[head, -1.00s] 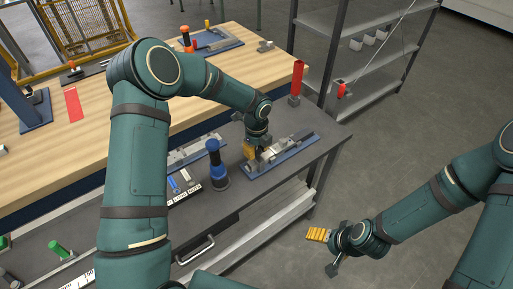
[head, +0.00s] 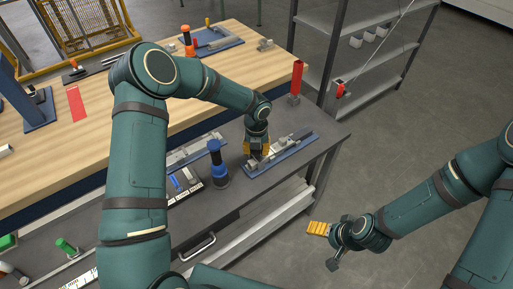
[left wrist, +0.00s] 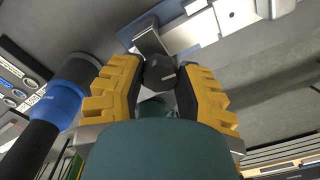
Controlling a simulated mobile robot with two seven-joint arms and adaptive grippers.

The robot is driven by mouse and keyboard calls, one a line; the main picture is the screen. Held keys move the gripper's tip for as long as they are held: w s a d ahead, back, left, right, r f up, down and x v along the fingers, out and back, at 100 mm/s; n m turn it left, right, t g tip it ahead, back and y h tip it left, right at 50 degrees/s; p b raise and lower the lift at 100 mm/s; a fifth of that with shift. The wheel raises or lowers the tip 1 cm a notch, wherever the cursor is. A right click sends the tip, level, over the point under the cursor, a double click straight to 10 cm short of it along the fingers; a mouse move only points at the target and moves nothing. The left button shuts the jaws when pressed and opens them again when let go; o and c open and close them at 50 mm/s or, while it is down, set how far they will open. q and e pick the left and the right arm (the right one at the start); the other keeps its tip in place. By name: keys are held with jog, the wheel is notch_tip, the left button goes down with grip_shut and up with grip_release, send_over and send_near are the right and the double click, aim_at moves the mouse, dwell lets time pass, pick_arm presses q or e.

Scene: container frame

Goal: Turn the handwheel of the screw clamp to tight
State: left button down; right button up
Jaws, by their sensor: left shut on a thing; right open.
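The screw clamp sits on a blue base plate (head: 291,153) on the dark bench top. My left gripper (head: 257,152) is over the left end of this plate. In the left wrist view its yellow fingers (left wrist: 160,85) are shut on a dark faceted knob, the handwheel (left wrist: 159,71), at the clamp's near end. A grey metal block (left wrist: 150,42) of the clamp shows just beyond it. In the head view the handwheel is hidden by the gripper. My right gripper (head: 320,229) is open and empty, over the floor at the lower right, away from the bench.
A blue and black upright tool (head: 217,165) stands close to the left of my left gripper. A red upright piece (head: 297,78) stands behind the clamp. A labelled panel (head: 184,185) lies left of the blue tool. Open floor lies to the right.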

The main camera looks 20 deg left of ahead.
pick_arm(q)
jog(key=shift+s+f+m, duration=0.15)
jog(key=shift+m, duration=0.25)
jog(key=c, duration=0.5)
grip_release()
jog(key=shift+c, duration=0.2)
notch_tip(320, 180, up, 12)
dwell(0.4)
